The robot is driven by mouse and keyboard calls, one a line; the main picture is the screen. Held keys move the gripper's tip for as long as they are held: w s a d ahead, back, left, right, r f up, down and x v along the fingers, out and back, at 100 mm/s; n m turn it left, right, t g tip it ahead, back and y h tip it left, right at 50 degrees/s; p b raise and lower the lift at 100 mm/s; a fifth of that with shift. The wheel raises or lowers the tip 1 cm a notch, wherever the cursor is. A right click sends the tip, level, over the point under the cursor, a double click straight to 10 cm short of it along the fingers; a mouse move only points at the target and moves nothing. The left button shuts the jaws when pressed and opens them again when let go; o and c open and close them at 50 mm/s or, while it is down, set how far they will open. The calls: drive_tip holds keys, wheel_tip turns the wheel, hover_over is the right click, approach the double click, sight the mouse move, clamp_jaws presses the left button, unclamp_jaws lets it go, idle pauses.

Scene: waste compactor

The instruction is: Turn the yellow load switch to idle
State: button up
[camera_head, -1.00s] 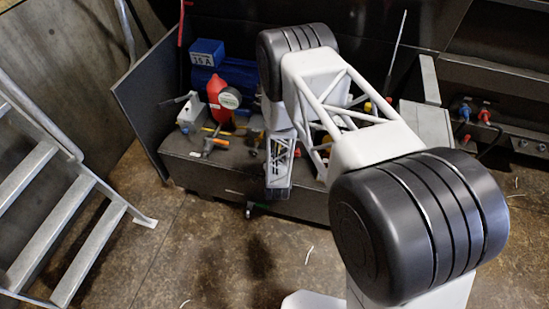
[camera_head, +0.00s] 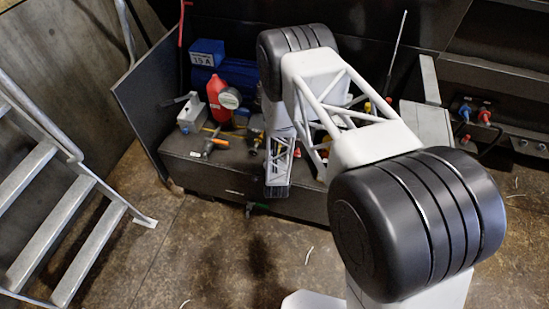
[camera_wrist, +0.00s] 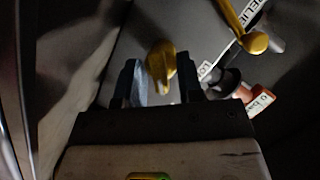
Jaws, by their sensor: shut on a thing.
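The yellow load switch (camera_wrist: 158,62) shows in the wrist view as a yellow handle beside a label (camera_wrist: 205,71) that starts with "LO". My gripper (camera_wrist: 160,80) has one dark finger on each side of the handle and is shut on it. The handle's lower end reaches down between the fingers. The image is dark, so the switch's exact setting cannot be read.
A second yellow lever (camera_wrist: 255,42) stands at upper right in the wrist view, by a partly cut "RELIE" label. A red bottle (camera_head: 217,98) and blue box (camera_head: 207,52) stand left of my arm.

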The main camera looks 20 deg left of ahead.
drive_tip(key=n+h, duration=0.2)
drive_tip(key=n, duration=0.1)
drive_tip(key=shift+a+n+g, duration=0.1)
drive_tip(key=shift+n+g, duration=0.2)
drive_tip(key=shift+a+r+n+h, duration=0.1)
drive_tip(key=shift+n+h, duration=1.2)
drive_tip(key=shift+n, duration=0.4)
drive_tip(key=shift+c, duration=0.2)
drive_tip(key=o, duration=0.6)
drive_tip(key=shift+w, duration=0.1)
drive_tip(key=shift+v, duration=4)
